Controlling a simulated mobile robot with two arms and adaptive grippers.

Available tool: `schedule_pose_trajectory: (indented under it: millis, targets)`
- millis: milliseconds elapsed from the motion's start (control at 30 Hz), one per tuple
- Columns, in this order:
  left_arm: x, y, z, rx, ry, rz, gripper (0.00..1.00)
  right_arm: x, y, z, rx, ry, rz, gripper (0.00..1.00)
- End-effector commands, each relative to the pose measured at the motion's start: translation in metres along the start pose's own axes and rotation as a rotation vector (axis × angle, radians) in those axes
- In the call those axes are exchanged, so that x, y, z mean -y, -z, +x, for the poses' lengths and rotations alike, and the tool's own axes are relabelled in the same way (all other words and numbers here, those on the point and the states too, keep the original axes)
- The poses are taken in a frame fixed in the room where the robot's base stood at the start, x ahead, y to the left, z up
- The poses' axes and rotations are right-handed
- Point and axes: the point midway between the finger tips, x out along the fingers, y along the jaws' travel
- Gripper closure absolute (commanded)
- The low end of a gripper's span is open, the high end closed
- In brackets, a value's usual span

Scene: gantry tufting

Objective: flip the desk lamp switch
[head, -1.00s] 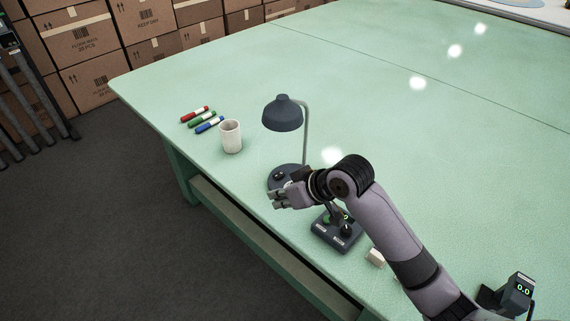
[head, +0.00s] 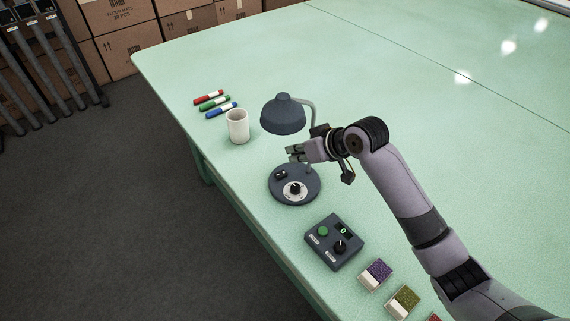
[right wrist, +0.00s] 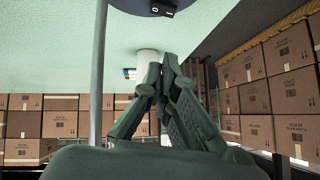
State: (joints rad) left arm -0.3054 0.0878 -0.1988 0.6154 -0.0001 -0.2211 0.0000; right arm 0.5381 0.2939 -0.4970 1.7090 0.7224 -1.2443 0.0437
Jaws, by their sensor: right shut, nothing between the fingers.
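The dark grey desk lamp (head: 283,116) stands upright on the green table. Its round base (head: 305,193) carries a small black rocker switch (head: 281,174) and a dial (head: 295,190) with a pale ring. My right gripper (head: 293,153) is shut and empty, above the base and below the lampshade, apart from the switch. In the right wrist view my shut fingers (right wrist: 164,70) point towards the white mug. The lamp base edge with the switch (right wrist: 163,11) shows at the top of that view, clear of the fingers. My left gripper is not in view.
A white mug (head: 237,127) and several markers (head: 215,104) lie left of the lamp. A control box (head: 334,242) with a green button and a knob sits in front of it. The table behind the lamp is clear.

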Motion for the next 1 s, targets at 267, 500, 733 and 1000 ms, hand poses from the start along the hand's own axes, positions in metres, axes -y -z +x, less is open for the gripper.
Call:
schedule_pose_trajectory:
  millis: [267, 500, 733, 1000]
  targets:
    - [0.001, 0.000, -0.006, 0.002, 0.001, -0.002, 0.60, 0.000, -0.006, 0.056, 0.004, 0.001, 0.004, 1.00]
    - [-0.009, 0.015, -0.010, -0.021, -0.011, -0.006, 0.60, -0.001, -0.025, 0.074, 0.001, -0.002, 0.001, 1.00]
    - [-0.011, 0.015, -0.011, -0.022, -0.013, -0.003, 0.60, -0.001, -0.029, 0.078, -0.001, -0.002, 0.000, 1.00]
    - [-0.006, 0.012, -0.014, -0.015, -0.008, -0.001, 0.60, 0.001, -0.029, 0.078, 0.002, -0.013, -0.012, 1.00]
